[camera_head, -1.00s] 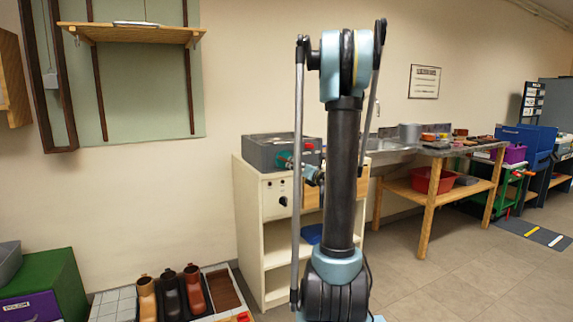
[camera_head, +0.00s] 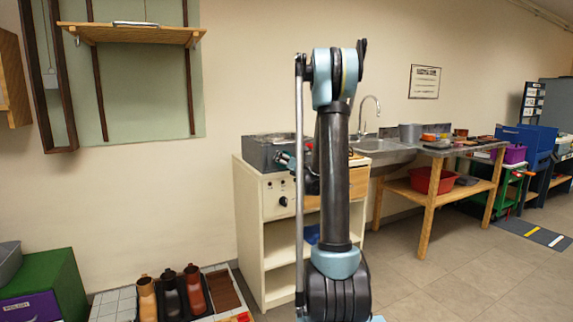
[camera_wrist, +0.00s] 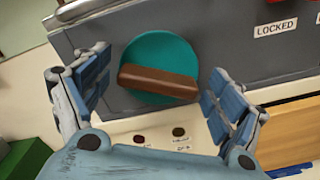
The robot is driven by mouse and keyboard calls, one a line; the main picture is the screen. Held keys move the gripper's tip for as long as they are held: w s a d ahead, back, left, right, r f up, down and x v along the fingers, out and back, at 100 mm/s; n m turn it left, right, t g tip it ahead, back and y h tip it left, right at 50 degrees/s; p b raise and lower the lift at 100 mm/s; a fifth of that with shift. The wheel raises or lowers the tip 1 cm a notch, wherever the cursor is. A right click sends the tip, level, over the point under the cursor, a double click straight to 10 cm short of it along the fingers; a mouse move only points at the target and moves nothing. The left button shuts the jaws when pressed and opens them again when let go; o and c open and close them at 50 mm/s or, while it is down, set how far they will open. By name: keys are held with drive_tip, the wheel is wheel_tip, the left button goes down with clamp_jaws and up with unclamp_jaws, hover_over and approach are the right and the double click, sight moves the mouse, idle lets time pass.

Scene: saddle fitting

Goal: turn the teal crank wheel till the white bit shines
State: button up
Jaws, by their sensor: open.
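The teal crank wheel (camera_wrist: 157,49) is a round disc on the front of a grey box, with a brown bar handle (camera_wrist: 158,82) across it, slightly tilted. My gripper (camera_wrist: 158,68) is open in the wrist view, one blue-grey finger to each side of the wheel and handle. The handle lies between the fingers, with gaps on both sides. In the head view my arm hides most of the gripper and wheel. I cannot make out a shining white bit in either view.
The grey box (camera_head: 262,153) stands on a cream cabinet (camera_head: 248,205). A "LOCKED" label (camera_wrist: 276,27) is right of the wheel, below a partly cut-off red part. Small knobs sit on the cabinet front below. A sink and workbench (camera_head: 430,150) stand to the right.

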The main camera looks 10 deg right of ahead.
drive_tip(key=c, duration=1)
drive_tip(key=shift+c, duration=0.2)
drive_tip(key=n, duration=0.4)
drive_tip(key=shift+n, duration=0.4)
drive_tip(key=n, duration=0.5)
drive_tip(key=shift+a, duration=0.1)
drive_tip(key=n, duration=0.9)
drive_tip(key=shift+s+a+n, duration=0.1)
drive_tip(key=shift+a+n, duration=0.05)
drive_tip(key=shift+n, duration=0.25)
